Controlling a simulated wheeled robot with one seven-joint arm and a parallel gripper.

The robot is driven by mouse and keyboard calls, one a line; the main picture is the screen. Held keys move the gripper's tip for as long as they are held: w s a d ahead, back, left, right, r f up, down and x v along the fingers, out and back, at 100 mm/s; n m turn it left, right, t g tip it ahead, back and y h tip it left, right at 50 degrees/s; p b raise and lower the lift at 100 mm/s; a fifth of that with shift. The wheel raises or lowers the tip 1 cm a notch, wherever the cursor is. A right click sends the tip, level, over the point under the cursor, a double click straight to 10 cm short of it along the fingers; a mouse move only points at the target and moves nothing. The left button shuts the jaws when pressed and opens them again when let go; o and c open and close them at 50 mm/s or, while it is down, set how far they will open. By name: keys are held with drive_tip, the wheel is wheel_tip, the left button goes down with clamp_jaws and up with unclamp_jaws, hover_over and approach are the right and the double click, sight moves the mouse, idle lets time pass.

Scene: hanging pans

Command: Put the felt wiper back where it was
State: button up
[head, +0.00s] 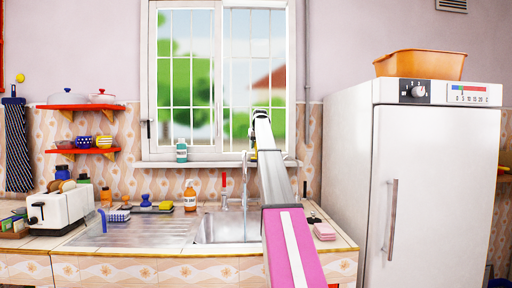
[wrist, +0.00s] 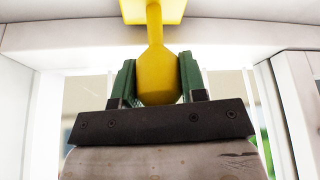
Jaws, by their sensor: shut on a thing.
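The felt wiper (wrist: 156,72) shows in the wrist view as a yellow tool with a thick rounded handle, a narrow neck and a wide flat yellow part at the top edge. The top of that wide part is cut off by the picture's edge. My gripper (wrist: 157,82) is shut on the handle, with a green finger pad on each side. In the head view my arm reaches up over the sink to the window. My arm hides most of the gripper in that view.
The white-framed window (head: 218,85) is behind the arm, with a green bottle (head: 181,151) on its sill. Below are the sink (head: 212,230) and tap (head: 245,180). A white fridge (head: 435,180) stands at right. Shelves (head: 80,107) and a toaster (head: 60,208) are at left.

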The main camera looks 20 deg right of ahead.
drive_tip(key=shift+f, duration=0.2)
drive_tip(key=o, duration=0.9)
drive_tip(key=shift+r, duration=0.15)
drive_tip(key=v, duration=1.2)
